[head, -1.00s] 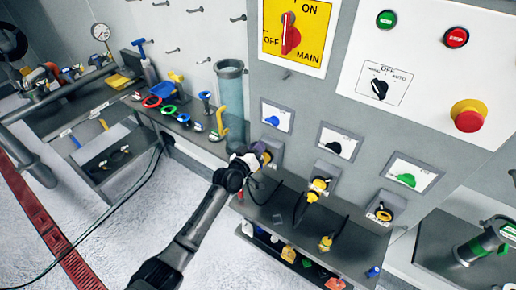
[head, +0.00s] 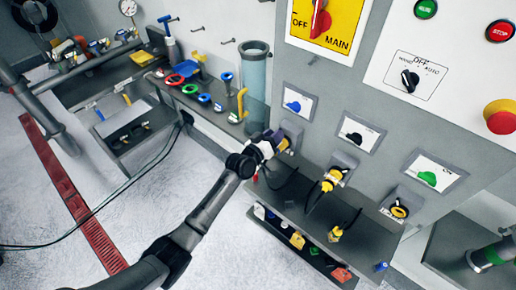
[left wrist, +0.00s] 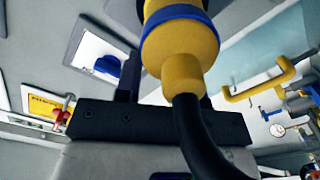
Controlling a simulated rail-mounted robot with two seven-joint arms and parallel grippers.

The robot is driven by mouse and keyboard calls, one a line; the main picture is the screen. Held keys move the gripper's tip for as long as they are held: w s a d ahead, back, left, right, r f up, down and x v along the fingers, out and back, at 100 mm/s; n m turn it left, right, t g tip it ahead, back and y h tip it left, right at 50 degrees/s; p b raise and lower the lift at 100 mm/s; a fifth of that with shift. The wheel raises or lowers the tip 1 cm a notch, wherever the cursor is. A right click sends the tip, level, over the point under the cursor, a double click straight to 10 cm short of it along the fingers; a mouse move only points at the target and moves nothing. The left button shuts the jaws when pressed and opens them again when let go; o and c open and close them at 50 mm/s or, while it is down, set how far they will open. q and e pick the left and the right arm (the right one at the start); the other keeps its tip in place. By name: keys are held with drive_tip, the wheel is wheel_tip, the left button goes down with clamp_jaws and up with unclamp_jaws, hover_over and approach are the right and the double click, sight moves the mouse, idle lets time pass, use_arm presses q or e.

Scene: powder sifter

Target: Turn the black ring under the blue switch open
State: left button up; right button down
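The blue switch (head: 293,107) is on a white plate on the grey panel; it also shows in the left wrist view (left wrist: 108,65). A grey socket (head: 294,130) sits under it. My left gripper (head: 277,140) is at this socket. In the left wrist view a yellow plug (left wrist: 180,45) with a blue band and black cable stands in front of my left gripper (left wrist: 165,92). One black finger shows left of the plug; the other is mostly hidden behind it. The black ring cannot be made out, nor whether the fingers grip it. My right gripper is in neither view.
A yellow plug (head: 333,178) is under the black switch (head: 354,138); another socket (head: 399,210) is under the green switch (head: 427,179). Cables hang over the shelf (head: 300,212) below. A clear cylinder (head: 255,75) and a yellow handle (head: 242,102) stand to the left.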

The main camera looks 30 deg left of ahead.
use_arm(q)
drive_tip(key=s+a, duration=0.2)
drive_tip(key=s, duration=1)
drive_tip(key=s+d+f+m+g+y, duration=0.15)
drive_tip(key=s+f+g, duration=0.3)
drive_tip(key=s, duration=0.75)
drive_tip(key=s+d+f+m+g+y, duration=0.1)
drive_tip(key=s+d+f+m+g, duration=0.3)
drive_tip(key=s, duration=0.8)
drive_tip(key=s+d+f+m+g+y, duration=0.1)
drive_tip(key=s+f+g, duration=0.35)
drive_tip(key=s, duration=0.75)
wheel_tip(320, 180, up, 17)
drive_tip(key=g+p, duration=0.1)
drive_tip(key=p, duration=1.4)
drive_tip(key=shift+w+a+f+p, duration=0.2)
drive_tip(key=shift+w+p, duration=0.05)
drive_tip(key=shift+p, duration=0.1)
